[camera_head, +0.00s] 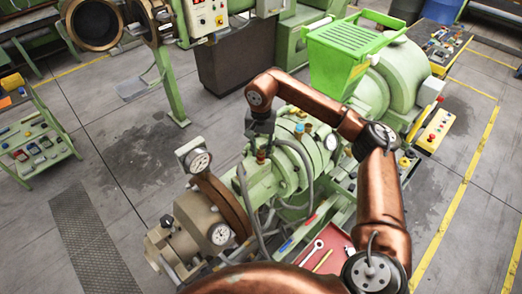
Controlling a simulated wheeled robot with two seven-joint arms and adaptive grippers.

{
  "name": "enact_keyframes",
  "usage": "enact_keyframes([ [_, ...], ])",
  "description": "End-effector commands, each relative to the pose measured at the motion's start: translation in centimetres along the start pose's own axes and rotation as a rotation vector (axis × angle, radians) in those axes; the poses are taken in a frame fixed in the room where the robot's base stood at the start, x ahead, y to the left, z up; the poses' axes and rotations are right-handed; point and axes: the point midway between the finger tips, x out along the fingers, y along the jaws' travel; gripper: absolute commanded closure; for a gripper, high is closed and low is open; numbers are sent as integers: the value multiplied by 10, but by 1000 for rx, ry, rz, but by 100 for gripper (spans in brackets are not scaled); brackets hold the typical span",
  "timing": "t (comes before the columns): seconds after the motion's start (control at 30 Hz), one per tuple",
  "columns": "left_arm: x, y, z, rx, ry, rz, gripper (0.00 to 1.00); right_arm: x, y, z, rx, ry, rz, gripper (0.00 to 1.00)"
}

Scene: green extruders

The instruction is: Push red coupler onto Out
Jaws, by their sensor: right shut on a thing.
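My right gripper (261,142) points down over the green extruder barrel (262,183), near the middle of the view. It is shut on a small reddish-brown piece, which looks like the red coupler (261,157), at the top of the barrel. Whether the coupler is seated on a port or only touches it is too small to tell. Another orange-brown fitting (299,129) and a blue one (308,127) stand further right on the machine. No label reading Out can be made out. My left gripper is not in view.
Grey hoses (243,189) loop beside the barrel. Pressure gauges (199,161) stand at its left end. A tray with a wrench (313,252) lies below. A green hopper (340,55) rises behind my right arm. A small tool table (37,150) stands far left.

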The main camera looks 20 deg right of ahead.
Motion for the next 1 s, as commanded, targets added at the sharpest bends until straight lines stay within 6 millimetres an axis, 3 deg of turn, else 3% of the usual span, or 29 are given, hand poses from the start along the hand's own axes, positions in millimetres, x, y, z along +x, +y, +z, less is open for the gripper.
enact_keyframes([
  [0.07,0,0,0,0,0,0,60,0,0,0,0,0,-1,100],
  [0.1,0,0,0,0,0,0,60,0,0,0,0,0,-1,75],
  [0.4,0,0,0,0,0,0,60,0,0,0,0,0,-1,55],
  [1.0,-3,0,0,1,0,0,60,-5,0,0,0,0,0,55],
])
